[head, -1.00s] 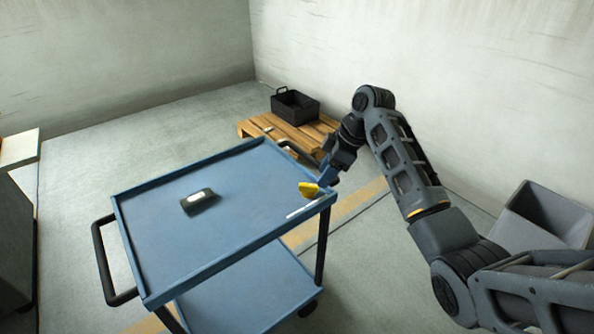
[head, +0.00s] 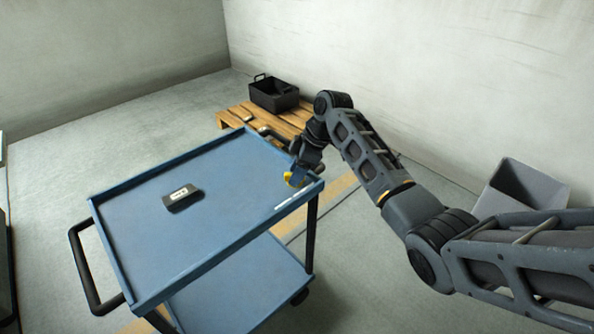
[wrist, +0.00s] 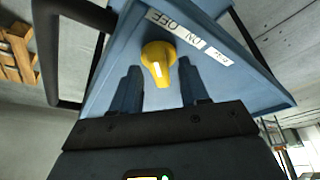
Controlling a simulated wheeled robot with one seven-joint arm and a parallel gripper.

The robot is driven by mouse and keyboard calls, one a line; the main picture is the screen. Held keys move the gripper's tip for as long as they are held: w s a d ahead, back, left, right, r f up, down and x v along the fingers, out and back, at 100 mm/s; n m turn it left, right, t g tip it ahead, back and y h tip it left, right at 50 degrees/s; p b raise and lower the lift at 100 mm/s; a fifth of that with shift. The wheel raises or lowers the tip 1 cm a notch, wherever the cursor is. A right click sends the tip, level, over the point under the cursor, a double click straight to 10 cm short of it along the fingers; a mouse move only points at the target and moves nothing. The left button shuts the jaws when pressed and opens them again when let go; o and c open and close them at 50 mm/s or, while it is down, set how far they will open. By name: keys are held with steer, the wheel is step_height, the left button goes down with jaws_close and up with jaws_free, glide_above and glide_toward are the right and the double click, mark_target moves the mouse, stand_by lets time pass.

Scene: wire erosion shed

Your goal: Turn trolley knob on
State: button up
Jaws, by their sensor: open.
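The blue trolley (head: 160,240) stands in the middle of the head view. A yellow knob (wrist: 158,62) with a white mark is on its top near a corner; the mark faces my gripper. In the head view the knob (head: 296,179) is partly hidden by my gripper (head: 303,170). A white strip (wrist: 176,30) beside the knob reads OFF and ON, upside down in the wrist view. The wrist view shows my gripper (wrist: 160,78) open, with one blue finger on each side below the knob. I cannot tell whether they touch it.
A dark box with a pale label (head: 182,196) lies on the trolley top. The trolley's black handle (head: 85,275) is at left. A wooden pallet (head: 235,118) with a black tote (head: 274,96) is behind. A grey bin (head: 525,190) stands at right by the wall.

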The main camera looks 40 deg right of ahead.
jaws_close()
stand_by(0.3)
steer(key=shift+r+m+p, duration=0.15)
steer(key=shift+m+p, duration=0.15)
steer(key=shift+p, duration=0.15)
steer(key=m+p, duration=0.1)
steer(key=m+h+p, duration=0.1)
steer(key=p, duration=0.1)
steer(key=shift+s+a+r+m+t, duration=0.1)
steer(key=shift+a+m+t, duration=0.1)
steer(key=shift+m+t, duration=0.1)
steer(key=m+h+p, duration=0.1)
steer(key=m+p, duration=0.1)
steer(key=m+h+p, duration=0.1)
steer(key=m+p, duration=0.1)
steer(key=m, duration=0.1)
steer(key=shift+a+t, duration=0.1)
steer(key=shift+t, duration=0.2)
steer(key=m+h+p, duration=0.1)
steer(key=m, duration=0.1)
steer(key=m+p, duration=0.1)
steer(key=m, duration=0.2)
steer(key=shift+a+h+p, duration=0.1)
steer(key=shift+h+p, duration=0.2)
steer(key=shift+h, duration=0.1)
steer(key=m, duration=0.2)
steer(key=m+g+h, duration=0.1)
steer(key=m, duration=0.1)
steer(key=shift+f+m+h, duration=0.2)
steer(key=shift+m+h, duration=0.1)
